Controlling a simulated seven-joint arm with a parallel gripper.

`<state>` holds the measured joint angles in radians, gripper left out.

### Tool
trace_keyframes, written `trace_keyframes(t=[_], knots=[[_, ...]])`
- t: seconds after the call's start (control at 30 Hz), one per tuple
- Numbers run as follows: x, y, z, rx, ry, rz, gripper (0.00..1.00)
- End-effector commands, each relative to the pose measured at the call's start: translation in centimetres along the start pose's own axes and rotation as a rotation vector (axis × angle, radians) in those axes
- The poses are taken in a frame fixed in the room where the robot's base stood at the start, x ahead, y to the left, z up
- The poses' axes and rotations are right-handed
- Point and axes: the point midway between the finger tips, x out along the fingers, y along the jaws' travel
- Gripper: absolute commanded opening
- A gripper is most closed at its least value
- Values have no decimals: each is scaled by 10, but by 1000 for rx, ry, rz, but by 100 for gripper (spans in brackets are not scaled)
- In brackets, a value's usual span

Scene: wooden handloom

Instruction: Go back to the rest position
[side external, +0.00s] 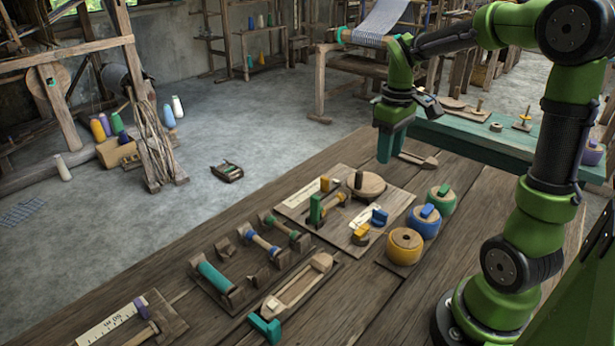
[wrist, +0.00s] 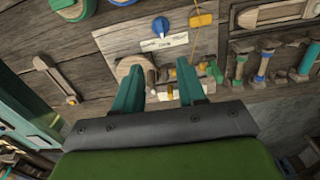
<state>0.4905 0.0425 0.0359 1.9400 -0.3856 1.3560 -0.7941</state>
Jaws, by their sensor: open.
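My gripper (side external: 391,146) hangs above the far part of the wooden table, its fingers pointing down. In the wrist view its two teal fingers (wrist: 157,84) are spread apart with nothing between them. Beyond the fingertips in that view lies a wooden board (wrist: 196,36) with a blue knob and a round wooden disc. In the side view the gripper is beyond this board (side external: 296,204) and apart from it. My green arm reaches in from the right.
On the table stand yellow (side external: 404,248), blue (side external: 424,223) and green (side external: 441,200) spools, a rack with a teal roller (side external: 215,277), and a wooden shuttle (side external: 298,287). A teal bench (side external: 470,137) stands behind. The table's near right stretch is clear.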

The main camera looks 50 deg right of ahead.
Motion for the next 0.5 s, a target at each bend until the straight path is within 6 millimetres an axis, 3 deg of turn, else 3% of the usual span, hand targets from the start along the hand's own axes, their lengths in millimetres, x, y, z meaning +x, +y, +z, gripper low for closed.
trace_keyframes(t=[0.17, 0.5], knots=[[5, -18, 5, 182, 72, -13, 40], [-27, -122, 40, 404, 406, -159, 40]])
